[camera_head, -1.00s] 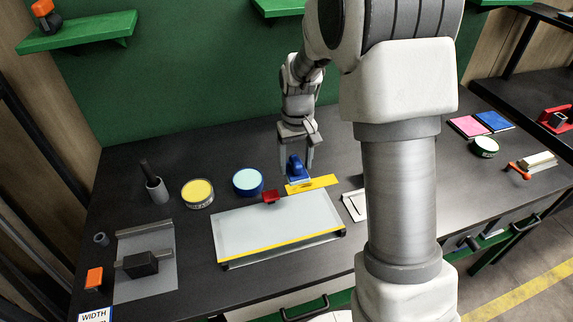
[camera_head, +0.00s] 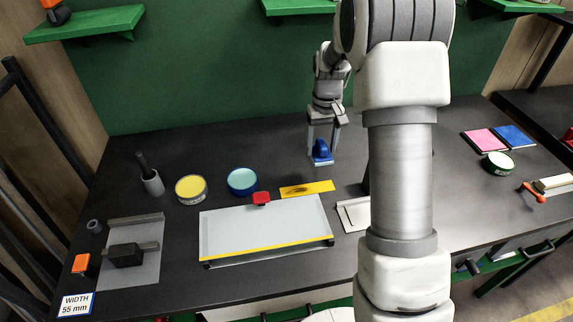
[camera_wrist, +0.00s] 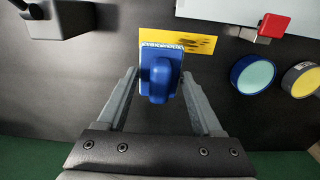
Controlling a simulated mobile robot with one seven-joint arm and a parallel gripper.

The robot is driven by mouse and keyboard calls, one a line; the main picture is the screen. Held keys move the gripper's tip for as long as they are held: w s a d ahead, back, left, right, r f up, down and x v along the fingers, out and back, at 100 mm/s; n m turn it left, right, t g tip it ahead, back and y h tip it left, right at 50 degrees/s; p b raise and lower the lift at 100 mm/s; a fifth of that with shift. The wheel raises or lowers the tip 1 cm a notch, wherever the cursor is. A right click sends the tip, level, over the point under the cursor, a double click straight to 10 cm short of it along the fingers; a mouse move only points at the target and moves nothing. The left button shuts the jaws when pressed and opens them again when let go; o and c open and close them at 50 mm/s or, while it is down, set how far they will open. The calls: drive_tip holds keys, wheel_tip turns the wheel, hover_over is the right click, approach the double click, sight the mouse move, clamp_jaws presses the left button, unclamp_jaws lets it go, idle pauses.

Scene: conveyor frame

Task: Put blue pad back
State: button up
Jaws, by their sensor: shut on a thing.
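The blue pad (camera_head: 322,153) is a blue block with a rounded grip on top and a pale lower edge. My gripper (camera_head: 323,149) is shut on it, one finger on each side. In the wrist view the pad (camera_wrist: 159,80) sits between the fingers of my gripper (camera_wrist: 160,74). A yellow plate (camera_head: 306,189) with dark smudges lies on the table, in front and to the left of the pad. The wrist view shows this plate (camera_wrist: 190,41) just beyond the pad. I cannot tell whether the pad touches the table.
A pale glass panel (camera_head: 265,230) with a red clamp (camera_head: 261,198) lies in front. Round tins, teal-topped (camera_head: 242,181) and yellow-topped (camera_head: 191,188), stand left. Flat pink (camera_head: 484,140) and blue (camera_head: 514,135) pieces lie far right. The table behind the held pad is clear.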

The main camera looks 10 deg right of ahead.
drive_tip(key=w+a+f, duration=0.4)
drive_tip(key=w+a, duration=0.1)
drive_tip(key=w+a+f, duration=0.2)
drive_tip(key=shift+w+a+f, duration=0.2)
drive_tip(key=shift+w+a, duration=0.05)
drive_tip(key=shift+a, duration=0.1)
drive_tip(key=shift+f, duration=2.05)
drive_tip(key=shift+f+b, duration=0.1)
drive_tip(key=shift+b, duration=0.2)
drive_tip(key=shift+f, duration=0.15)
drive_tip(key=o, duration=1.3)
